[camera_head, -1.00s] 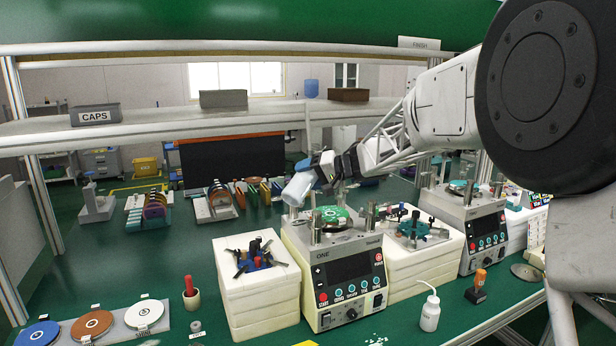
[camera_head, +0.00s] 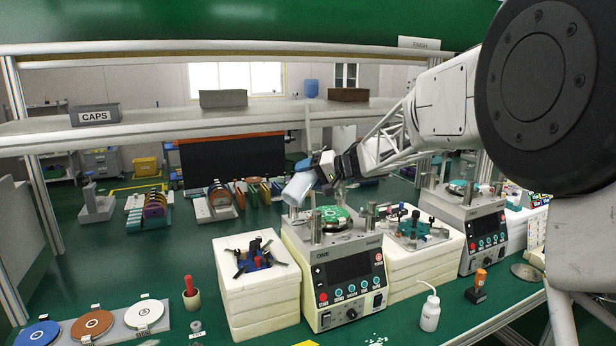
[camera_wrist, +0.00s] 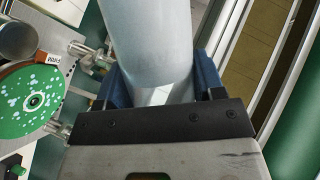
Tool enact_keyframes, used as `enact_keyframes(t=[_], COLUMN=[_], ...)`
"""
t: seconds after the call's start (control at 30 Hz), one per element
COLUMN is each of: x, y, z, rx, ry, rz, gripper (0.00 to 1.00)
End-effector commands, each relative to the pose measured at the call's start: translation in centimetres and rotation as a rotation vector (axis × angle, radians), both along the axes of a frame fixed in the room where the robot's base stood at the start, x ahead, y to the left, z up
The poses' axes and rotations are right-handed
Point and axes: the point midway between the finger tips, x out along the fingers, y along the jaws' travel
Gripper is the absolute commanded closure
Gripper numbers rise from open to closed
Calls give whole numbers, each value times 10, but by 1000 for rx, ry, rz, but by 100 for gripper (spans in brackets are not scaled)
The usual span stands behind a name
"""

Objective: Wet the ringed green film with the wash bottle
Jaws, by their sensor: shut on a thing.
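The green film (camera_head: 334,214) lies on the round plate of the middle machine, marked ONE. In the wrist view the green film (camera_wrist: 28,102) has a ringed centre and many scattered pale spots. My gripper (camera_head: 322,170) is shut on a pale, smooth, bottle-like cylinder (camera_head: 298,188), held tilted just above and left of the film. In the wrist view the cylinder (camera_wrist: 152,40) sits between the blue fingers; its ends are hidden, and I see no nozzle on it. A small white wash bottle (camera_head: 430,312) with a bent spout stands on the bench at the front right.
Machine ONE (camera_head: 345,280) stands between white block stacks holding tools (camera_head: 258,300). A second machine (camera_head: 480,235) stands at right. Blue, brown and white discs (camera_head: 92,325) lie at front left. A shelf (camera_head: 240,116) crosses above.

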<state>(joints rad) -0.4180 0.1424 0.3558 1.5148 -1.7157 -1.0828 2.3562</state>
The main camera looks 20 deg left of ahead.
Motion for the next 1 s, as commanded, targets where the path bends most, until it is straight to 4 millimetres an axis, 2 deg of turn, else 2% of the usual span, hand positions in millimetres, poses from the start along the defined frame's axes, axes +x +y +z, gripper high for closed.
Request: enact_keyframes(t=[0.23, 0.57, 1.0], x=[0, 0, 0], y=[0, 0, 0], z=[1, 0, 1], rx=[-10, -62, -72], ry=[-39, -232, -269], rz=[0, -1, -1], gripper=[71, 71, 71])
